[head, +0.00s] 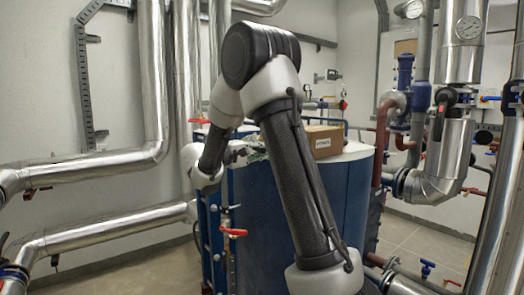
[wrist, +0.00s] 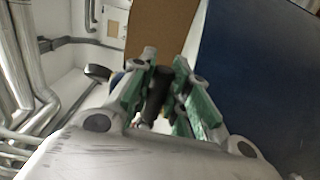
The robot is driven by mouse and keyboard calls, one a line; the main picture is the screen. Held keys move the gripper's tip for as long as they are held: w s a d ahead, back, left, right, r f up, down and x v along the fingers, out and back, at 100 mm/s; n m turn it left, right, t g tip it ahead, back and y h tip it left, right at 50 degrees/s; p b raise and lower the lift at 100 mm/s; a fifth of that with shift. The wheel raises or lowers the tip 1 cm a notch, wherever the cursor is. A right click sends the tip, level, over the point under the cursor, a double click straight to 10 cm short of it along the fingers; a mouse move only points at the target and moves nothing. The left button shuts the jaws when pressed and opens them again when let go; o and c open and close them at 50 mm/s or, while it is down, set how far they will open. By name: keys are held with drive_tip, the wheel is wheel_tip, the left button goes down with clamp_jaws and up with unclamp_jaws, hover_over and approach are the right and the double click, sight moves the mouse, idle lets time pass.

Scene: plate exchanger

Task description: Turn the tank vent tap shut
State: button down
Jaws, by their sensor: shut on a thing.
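The blue tank (head: 345,195) stands in the middle of the head view, partly behind my arm. My gripper (head: 257,153) is low over the near left part of the tank's pale top, partly hidden by my arm. In the wrist view my gripper (wrist: 160,98) has its green-padded fingers closed around a dark, narrow part, which I take for the handle of the tank vent tap (wrist: 158,88). The tap's body is mostly hidden between the fingers. In the head view the tap cannot be made out, so its angle is unclear.
A cardboard box (head: 323,141) sits on the tank top, right of my gripper. Red-handled valves stand left of the tank (head: 201,121) and at its front (head: 233,232). Silver pipes (head: 90,167) run at left; more pipes and gauges crowd the right.

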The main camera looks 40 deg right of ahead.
drive_tip(key=shift+f, duration=0.1)
drive_tip(key=c, duration=1.3)
unclamp_jaws()
drive_tip(key=shift+c, duration=0.2)
drive_tip(key=a, duration=1.2)
drive_tip(key=shift+s, duration=0.2)
